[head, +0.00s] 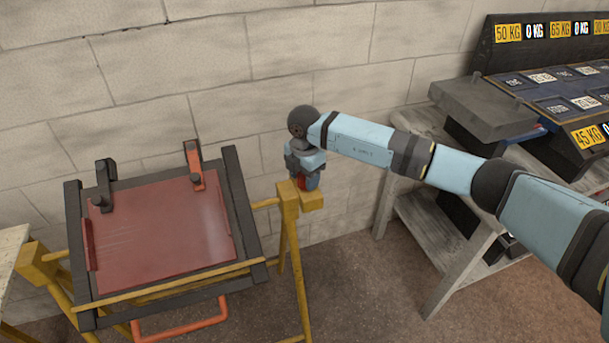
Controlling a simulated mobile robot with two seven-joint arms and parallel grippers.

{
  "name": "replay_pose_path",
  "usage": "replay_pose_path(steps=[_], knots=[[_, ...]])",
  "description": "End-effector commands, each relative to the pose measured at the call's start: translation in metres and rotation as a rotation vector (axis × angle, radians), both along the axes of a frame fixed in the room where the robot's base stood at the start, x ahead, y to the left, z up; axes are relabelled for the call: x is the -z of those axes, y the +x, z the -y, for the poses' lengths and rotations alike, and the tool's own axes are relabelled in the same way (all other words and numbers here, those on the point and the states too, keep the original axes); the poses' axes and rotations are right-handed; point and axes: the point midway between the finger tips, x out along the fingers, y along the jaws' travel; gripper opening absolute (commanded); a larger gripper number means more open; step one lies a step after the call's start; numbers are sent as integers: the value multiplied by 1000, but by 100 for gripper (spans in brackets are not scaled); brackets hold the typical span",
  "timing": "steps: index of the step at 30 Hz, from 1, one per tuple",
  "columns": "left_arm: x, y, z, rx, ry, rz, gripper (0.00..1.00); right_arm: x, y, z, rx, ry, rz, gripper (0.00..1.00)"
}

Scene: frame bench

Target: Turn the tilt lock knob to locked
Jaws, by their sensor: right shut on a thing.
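The tilt lock knob (311,184) is a small red piece at the top of the yellow stand's right post (290,225). My right gripper (306,178) points down over it and is shut on it. The gripper and wrist hide most of the knob, so I cannot tell which way it is turned. The frame (240,200) is dark with a reddish panel (160,235) and sits tilted on the yellow stand. My left gripper is not in view.
A black clamp (104,185) and an orange clamp (194,165) sit at the frame's top edge. An orange handle (180,331) hangs below. A grey bench (455,275) with a weight rack (550,90) stands at right. A block wall is close behind.

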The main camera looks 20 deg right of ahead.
Motion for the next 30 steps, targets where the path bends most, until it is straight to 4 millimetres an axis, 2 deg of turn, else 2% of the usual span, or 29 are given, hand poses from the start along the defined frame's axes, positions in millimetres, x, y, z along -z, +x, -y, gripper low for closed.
replay_pose_path(steps=[4, 5, 8, 16, 20, 23, 30], knots=[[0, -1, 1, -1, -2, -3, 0, -1, 1, 1, 3, 0, 2, 26], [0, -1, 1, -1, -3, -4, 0, -1, 1, 1, 3, 0, 2, 52], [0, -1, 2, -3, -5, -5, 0, -1, 1, 1, 2, 0, 1, 75], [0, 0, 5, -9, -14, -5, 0, -1, 0, 0, 0, 0, 1, 75], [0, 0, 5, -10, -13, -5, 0, -10, 1, 0, -1, 1, 3, 75], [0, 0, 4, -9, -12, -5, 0, -26, 1, 0, -1, 1, 4, 75], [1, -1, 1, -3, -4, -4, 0, -81, 1, 0, -1, 2, 6, 75]])
